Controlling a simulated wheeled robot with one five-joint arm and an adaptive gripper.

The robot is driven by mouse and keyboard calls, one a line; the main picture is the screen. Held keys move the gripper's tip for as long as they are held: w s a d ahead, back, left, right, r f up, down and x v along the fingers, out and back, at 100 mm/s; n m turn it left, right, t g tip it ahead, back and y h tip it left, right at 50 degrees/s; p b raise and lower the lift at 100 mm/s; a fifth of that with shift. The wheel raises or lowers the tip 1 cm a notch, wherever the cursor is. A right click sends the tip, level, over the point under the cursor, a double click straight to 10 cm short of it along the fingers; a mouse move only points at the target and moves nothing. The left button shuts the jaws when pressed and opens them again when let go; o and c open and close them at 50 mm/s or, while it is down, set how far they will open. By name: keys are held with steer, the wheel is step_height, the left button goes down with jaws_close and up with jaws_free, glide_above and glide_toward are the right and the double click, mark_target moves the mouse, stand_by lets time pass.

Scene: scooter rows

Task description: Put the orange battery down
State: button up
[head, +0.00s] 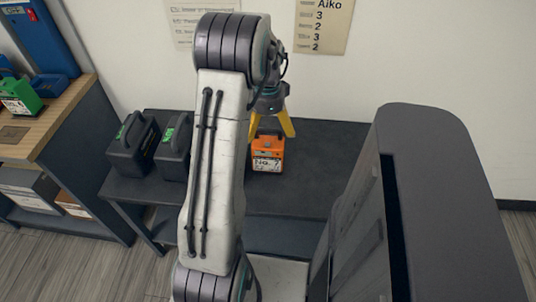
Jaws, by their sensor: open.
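The orange battery (267,154) stands upright on the dark table (310,185), to the right of my arm. It has a white label on its front that reads "No. 7" or similar. My gripper (273,130) has yellow fingers spread apart above and around the top of the battery. I cannot tell whether either finger touches the battery.
Two black batteries (133,145) with handles stand on the table's left part. A wooden-topped bench (35,130) at the left holds a green battery (20,97) and blue items. Table space right of the orange battery is clear. Paper signs (321,25) hang on the wall.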

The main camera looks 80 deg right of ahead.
mark_target(268, 143)
steer(key=m, duration=0.2)
steer(key=shift+m, duration=0.3)
steer(key=shift+f+m, duration=0.25)
steer(key=shift+m, duration=0.05)
steer(key=shift+f+b, duration=0.4)
steer(key=shift+f, duration=3.05)
steer(key=shift+c, duration=0.4)
steer(key=c, duration=1)
steer(key=shift+r, duration=0.15)
steer(key=shift+c, duration=0.4)
